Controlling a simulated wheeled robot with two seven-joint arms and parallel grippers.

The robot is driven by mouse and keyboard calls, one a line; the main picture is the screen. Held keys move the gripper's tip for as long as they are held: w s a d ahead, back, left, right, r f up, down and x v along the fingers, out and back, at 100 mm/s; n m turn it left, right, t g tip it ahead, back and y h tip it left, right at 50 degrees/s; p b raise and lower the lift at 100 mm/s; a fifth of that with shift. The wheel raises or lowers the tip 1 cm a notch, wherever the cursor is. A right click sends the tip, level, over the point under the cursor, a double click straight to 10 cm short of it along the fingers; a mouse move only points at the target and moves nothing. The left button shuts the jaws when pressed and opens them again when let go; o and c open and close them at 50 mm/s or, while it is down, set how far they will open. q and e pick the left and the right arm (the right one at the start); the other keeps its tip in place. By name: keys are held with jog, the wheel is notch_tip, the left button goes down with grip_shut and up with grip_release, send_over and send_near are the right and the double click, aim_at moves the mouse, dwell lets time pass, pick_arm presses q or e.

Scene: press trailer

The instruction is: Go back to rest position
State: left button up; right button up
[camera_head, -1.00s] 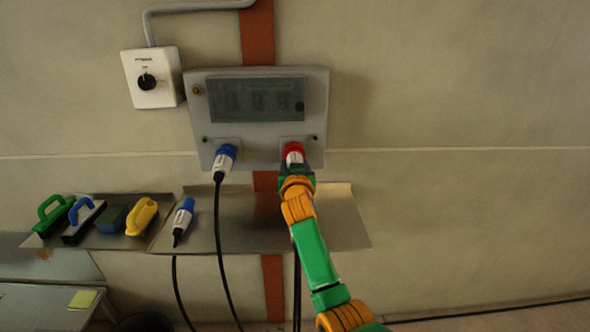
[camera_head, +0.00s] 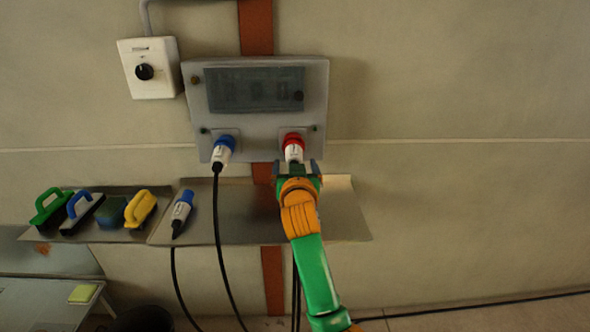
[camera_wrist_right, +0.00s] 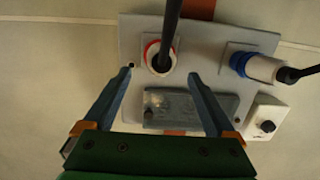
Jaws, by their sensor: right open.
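My right gripper (camera_head: 297,168) is open and empty, just below the red plug (camera_head: 293,146) in the head view. The red plug sits in the right socket of the grey wall panel (camera_head: 318,95), with its black cable hanging down. In the right wrist view, my right gripper's two fingers (camera_wrist_right: 157,92) are spread apart, and the red-ringed plug (camera_wrist_right: 152,56) shows beyond them, apart from both fingers. A blue plug (camera_head: 222,150) sits in the panel's left socket; it also shows in the right wrist view (camera_wrist_right: 262,67). My left gripper is not in view.
A metal shelf (camera_head: 340,215) runs below the panel. On it lie a loose blue and white plug (camera_head: 182,212) and several handled tools, including a yellow one (camera_head: 140,208). A white switch box (camera_head: 148,68) is at upper left. The wall at right is clear.

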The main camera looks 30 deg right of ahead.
jog(key=shift+s+a, duration=0.1)
jog(key=shift+s, duration=0.15)
jog(key=s+a+f+n+g+y, duration=0.1)
jog(key=s+a+f+y, duration=0.15)
jog(key=f, duration=0.45)
jog(key=s+a+f+n+g+y, duration=0.1)
jog(key=s+a+f+n+g, duration=0.15)
jog(key=f, duration=0.45)
jog(key=s+a+f+n+g+y, duration=0.2)
jog(key=s+a+f, duration=0.25)
jog(key=s, duration=0.45)
jog(key=s+a+f+n+g+y, duration=0.1)
jog(key=s+a+f+g+y, duration=0.15)
jog(key=s+f, duration=0.45)
jog(key=s+a+f+n+g+y, duration=0.1)
jog(key=s+a+f+n+g, duration=0.2)
jog(key=s, duration=0.7)
notch_tip(320, 180, down, 20)
jog(key=s+m+g, duration=0.1)
jog(key=s, duration=0.2)
jog(key=s+d+f+g, duration=0.1)
jog(key=s+f, duration=0.7)
jog(key=s, duration=0.3)
jog(key=shift+f, duration=0.1)
